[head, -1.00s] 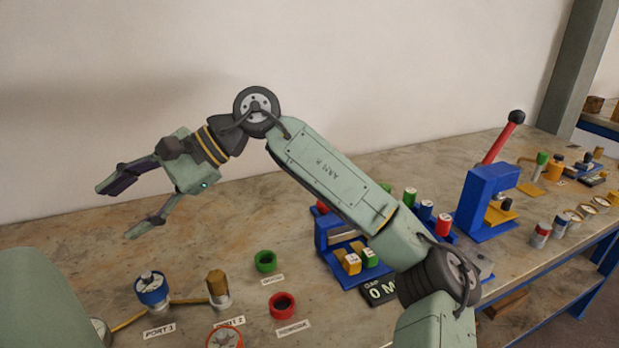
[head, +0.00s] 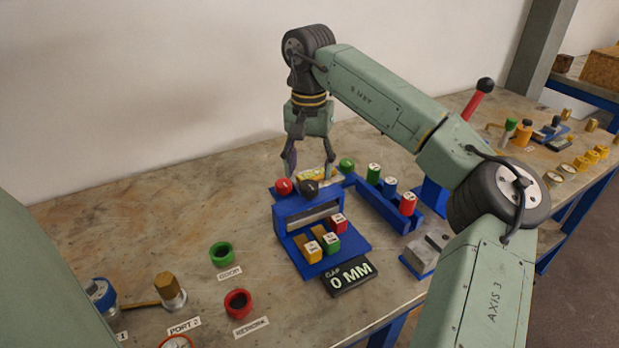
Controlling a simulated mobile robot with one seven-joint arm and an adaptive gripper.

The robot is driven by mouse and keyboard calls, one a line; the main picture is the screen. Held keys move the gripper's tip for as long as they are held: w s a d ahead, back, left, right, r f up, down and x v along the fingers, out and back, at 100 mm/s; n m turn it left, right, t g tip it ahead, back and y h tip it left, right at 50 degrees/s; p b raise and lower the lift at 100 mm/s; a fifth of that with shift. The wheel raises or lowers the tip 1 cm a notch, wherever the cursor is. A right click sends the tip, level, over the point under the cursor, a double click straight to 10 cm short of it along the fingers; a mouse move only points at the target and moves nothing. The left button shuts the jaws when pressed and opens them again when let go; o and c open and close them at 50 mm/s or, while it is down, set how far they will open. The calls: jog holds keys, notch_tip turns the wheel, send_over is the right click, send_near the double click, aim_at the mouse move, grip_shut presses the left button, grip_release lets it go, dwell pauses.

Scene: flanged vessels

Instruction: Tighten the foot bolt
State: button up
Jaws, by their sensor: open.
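My gripper (head: 309,172) points down with its two fingers apart and nothing between them. It hangs over the back of a blue fixture (head: 350,246), which has a red ball (head: 283,186) and a dark knob (head: 309,188) on top. A yellow piece (head: 318,174) shows partly behind the knobs, near the fingertips. I cannot tell whether the fingers touch anything. No bolt can be made out for certain as the foot bolt. A brass hex-topped piece (head: 167,286) stands upright at the PORT 2 label.
A blue rack (head: 378,206) with coloured cylinders stands right of the gripper. Green (head: 221,253) and red (head: 238,304) rings lie left. The back-left bench is clear.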

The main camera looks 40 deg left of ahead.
aim_at(309, 185)
jog(key=shift+f+p, duration=0.4)
jog(key=shift+f, duration=1.9)
jog(key=c, duration=1.1)
jog(key=shift+c, duration=0.4)
